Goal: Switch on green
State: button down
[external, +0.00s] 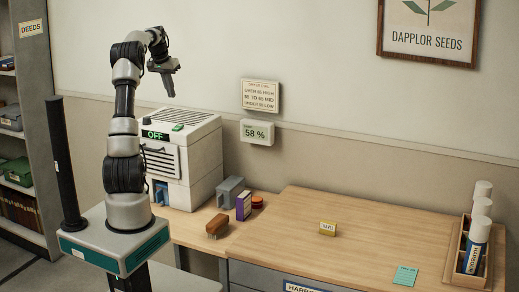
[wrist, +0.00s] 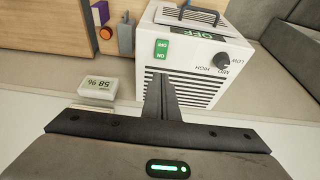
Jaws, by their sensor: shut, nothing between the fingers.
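A white vented machine (external: 180,165) stands at the left end of the worktop. Its dark display (external: 155,135) reads OFF in green. A green rocker switch (wrist: 162,49), marked ON and OFF, is on its top; the wrist view shows it upside down. Beside it is a black knob (wrist: 221,61) marked LOW, MID and HIGH; I cannot tell its exact setting. My gripper (external: 169,90) is raised above the machine, apart from it. In the wrist view its shut, empty fingers (wrist: 158,79) point toward the machine, below the switch in the picture.
A wall meter (external: 257,132) reads 58 %. The sign (external: 260,95) above it lists over 60 high, 50 to 60 mid, under 50 low. The worktop's middle is mostly clear.

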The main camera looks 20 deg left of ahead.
aim_at(179, 126)
jog(key=x, duration=1.3)
jog(key=shift+s+f, duration=0.2)
jog(key=shift+f, duration=0.15)
jog(key=shift+w+f, duration=0.15)
jog(key=shift+f, duration=0.25)
jog(key=shift+s, duration=0.4)
jog(key=shift+s+b, duration=0.35)
jog(key=shift+s, duration=0.2)
